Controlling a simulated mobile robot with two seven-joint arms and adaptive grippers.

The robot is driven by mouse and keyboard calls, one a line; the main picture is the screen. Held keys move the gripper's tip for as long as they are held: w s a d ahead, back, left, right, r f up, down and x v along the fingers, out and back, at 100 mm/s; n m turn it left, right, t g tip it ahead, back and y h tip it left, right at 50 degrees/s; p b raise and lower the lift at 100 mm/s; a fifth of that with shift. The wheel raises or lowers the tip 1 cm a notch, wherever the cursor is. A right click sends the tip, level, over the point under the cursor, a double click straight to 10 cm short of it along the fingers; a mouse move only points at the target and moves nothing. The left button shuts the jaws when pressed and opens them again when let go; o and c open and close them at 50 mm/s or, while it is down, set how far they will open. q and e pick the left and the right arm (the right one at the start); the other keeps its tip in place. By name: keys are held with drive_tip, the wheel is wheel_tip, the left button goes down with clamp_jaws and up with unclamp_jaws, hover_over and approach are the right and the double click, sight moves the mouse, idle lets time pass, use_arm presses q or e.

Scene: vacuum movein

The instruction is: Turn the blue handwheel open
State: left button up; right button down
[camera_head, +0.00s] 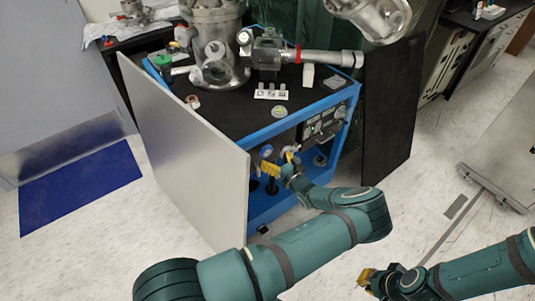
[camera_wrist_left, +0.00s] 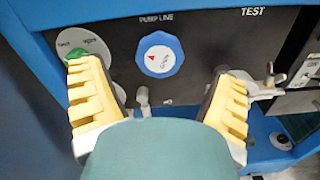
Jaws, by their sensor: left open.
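The blue handwheel (camera_wrist_left: 160,53) is on a dark panel under the words "PUMP LINE" in the left wrist view. Its white centre has a red arrow and small lettering. In the head view the handwheel (camera_head: 266,151) shows small on the front of the blue-framed cart. My left gripper (camera_wrist_left: 158,72) is open, its yellow fingers spread to either side of the handwheel and a little below it, with nothing between them. In the head view my left gripper (camera_head: 279,162) is at the cart's front. My right gripper (camera_head: 370,278) is at the lower right, its jaw state unclear.
A green knob on a round plate (camera_wrist_left: 84,45) is close to the left finger, and a small metal valve (camera_wrist_left: 268,84) is beyond the right finger. The cart's open pale door (camera_head: 190,150) stands left of my arm, and a dark door (camera_head: 390,115) stands at right.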

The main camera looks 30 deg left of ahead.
sight(268, 152)
use_arm(q)
drive_tip(key=shift+b+x, duration=0.3)
drive_tip(key=shift+x, duration=1.85)
drive_tip(key=c, duration=1.2)
